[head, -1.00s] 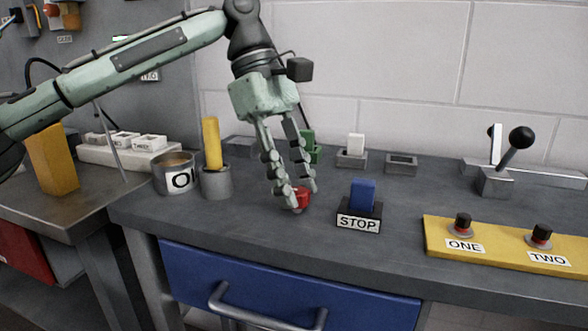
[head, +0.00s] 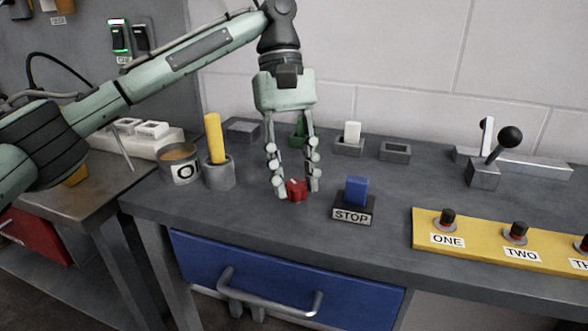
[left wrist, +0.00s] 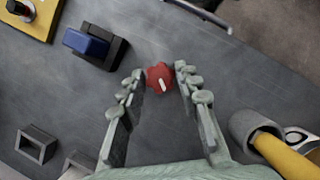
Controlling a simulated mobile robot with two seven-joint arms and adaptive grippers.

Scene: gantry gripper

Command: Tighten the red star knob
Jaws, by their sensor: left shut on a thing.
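The red star knob (head: 296,189) stands on the grey bench top, left of the STOP block. My left gripper (head: 296,192) points straight down over it and is shut on it, with one finger on each side. In the left wrist view the knob (left wrist: 159,76) sits between the fingertips (left wrist: 159,70). A white pointer mark shows on the knob's top. The knob's stem and base are hidden. My right gripper is not in view.
A blue rocker on a STOP block (head: 354,200) stands close right of the knob. A grey holder with a yellow rod (head: 214,140) and a tin (head: 180,165) stand left. Behind is a green piece (head: 298,130). A yellow button panel (head: 480,240) and a lever (head: 497,157) are farther right.

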